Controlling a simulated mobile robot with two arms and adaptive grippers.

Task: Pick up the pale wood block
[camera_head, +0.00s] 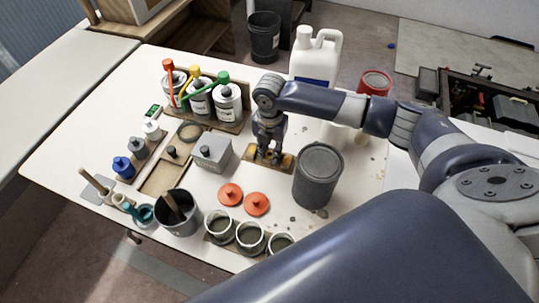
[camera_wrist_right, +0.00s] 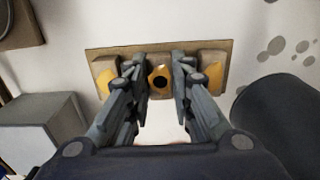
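In the wrist view, a wooden tray (camera_wrist_right: 112,50) holds a row of pale wood pieces with orange-yellow patches. The middle wood block (camera_wrist_right: 160,76), with a dark round hole, lies between the fingers of my right gripper (camera_wrist_right: 161,78). The fingers stand on either side of this block, very near it; I cannot tell whether they touch it. In the head view my right gripper (camera_head: 269,158) points down over the tray (camera_head: 288,165), and the fingers largely hide the pieces. My left gripper is not in view.
A dark grey can (camera_head: 318,177) stands close to the right of the tray. A grey box (camera_head: 211,153) is at its left. Two orange lids (camera_head: 230,194) lie in front, and a rack of bottles (camera_head: 228,104) and a white jug (camera_head: 315,58) stand behind.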

